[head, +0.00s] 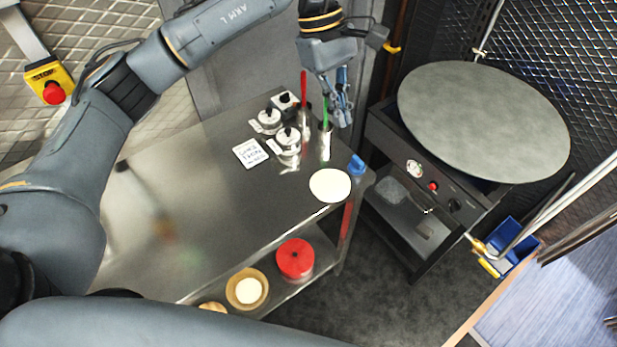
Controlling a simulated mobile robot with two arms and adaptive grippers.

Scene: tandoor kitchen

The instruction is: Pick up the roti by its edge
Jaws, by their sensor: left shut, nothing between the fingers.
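The roti (330,185), a pale flat disc, lies on the metal table (195,185) near its right corner in the head view. My left gripper (343,117) hangs above and behind the roti, over the table's far right corner. Its fingers point down and are shut with nothing between them. It is apart from the roti. My right gripper is not in view.
Several small lidded pots (288,138), a white card (250,153) and cups with red and green handles stand behind the roti. A blue object (356,165) sits at the table edge. A large round griddle (485,120) stands right. The table's left is mostly clear.

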